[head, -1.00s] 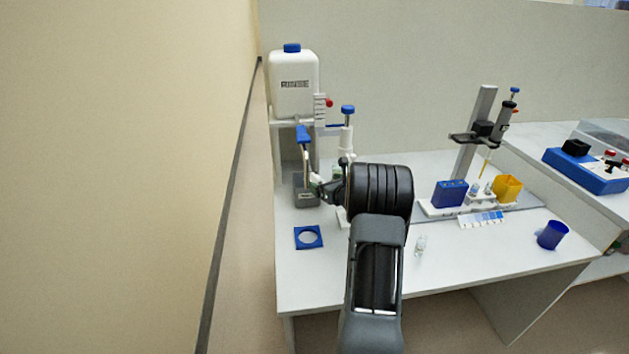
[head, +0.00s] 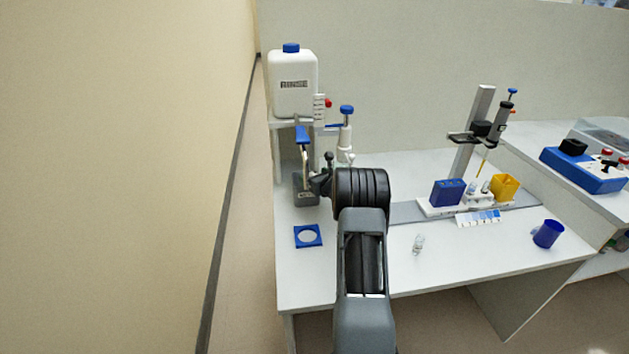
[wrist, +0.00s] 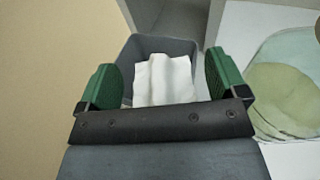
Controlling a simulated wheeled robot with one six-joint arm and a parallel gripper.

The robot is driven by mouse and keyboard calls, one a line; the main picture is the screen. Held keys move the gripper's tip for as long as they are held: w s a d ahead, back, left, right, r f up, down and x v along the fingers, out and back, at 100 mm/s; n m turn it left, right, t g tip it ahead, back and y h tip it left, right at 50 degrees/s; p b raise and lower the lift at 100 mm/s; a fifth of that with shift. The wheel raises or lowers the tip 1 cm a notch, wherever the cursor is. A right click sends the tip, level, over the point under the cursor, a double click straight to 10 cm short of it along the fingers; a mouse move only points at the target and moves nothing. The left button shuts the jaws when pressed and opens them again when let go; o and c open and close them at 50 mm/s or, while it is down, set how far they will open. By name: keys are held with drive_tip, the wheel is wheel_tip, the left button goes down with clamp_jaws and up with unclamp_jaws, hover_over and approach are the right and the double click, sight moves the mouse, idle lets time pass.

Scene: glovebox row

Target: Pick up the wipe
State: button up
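The wipe (wrist: 165,82) is a white, crumpled sheet in the wrist view. It stands up in a grey open box (wrist: 187,47), in the gap between my gripper's fingers. My gripper (wrist: 164,82) has two green fingers set wide apart, one on each side of the wipe, with no visible contact. In the head view the grey box (head: 307,199) is at the left of the bench, below the white jug, and my arm partly covers the area beside it. I cannot make out the wipe in the head view.
A white jug (head: 292,84) stands on a shelf above the box. A blue square holder (head: 308,236) lies in front. A small vial (head: 418,244) and a blue cup (head: 548,234) stand to the right. The wall is close on the left; the front bench is mostly clear.

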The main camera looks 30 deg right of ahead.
drive_tip(key=c, duration=1)
drive_tip(key=shift+r, duration=0.15)
wheel_tip(320, 180, up, 10)
drive_tip(key=shift+f, duration=0.1)
